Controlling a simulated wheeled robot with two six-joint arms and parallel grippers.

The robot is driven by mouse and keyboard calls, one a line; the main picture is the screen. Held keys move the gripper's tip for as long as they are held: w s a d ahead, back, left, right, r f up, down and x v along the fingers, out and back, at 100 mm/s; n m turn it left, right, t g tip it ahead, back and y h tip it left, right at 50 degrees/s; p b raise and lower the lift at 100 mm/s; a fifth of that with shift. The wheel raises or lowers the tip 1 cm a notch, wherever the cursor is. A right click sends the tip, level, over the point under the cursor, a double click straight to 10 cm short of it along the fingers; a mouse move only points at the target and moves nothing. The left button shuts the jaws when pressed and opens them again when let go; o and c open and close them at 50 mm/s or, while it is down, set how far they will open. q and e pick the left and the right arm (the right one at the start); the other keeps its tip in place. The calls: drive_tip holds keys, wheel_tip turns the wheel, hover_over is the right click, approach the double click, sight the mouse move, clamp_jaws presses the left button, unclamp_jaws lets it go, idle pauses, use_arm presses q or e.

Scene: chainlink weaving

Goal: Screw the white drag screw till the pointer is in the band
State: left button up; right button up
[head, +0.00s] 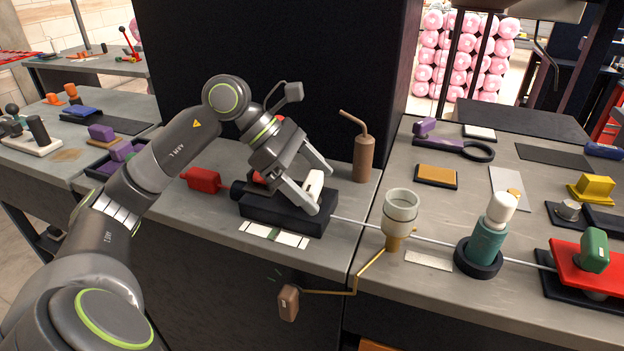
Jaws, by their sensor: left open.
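The white drag screw (314,184) stands on a black block (262,216) on the middle bench. My left gripper (320,190) reaches down over the block, with one finger on each side of the white screw. Its jaws are open; I cannot tell whether either finger touches the screw. A white scale strip (291,239) with a green band (273,234) lies on the bench in front of the block. The pointer is too small to make out. My right gripper is out of view.
A red object (204,179) lies left of the block, and a brown oil can (363,160) stands behind right. A thin rod runs right from the block past a glass cup (400,212) and a teal bottle (487,244) to a red block (590,279).

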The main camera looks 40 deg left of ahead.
use_arm(q)
drive_tip(key=shift+a+r, duration=0.1)
drive_tip(key=shift+a, duration=0.05)
drive_tip(key=b+v, duration=0.2)
drive_tip(key=v, duration=1.5)
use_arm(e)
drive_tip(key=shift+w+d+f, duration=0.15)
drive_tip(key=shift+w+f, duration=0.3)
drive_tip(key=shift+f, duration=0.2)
use_arm(q)
drive_tip(key=shift+s, duration=0.1)
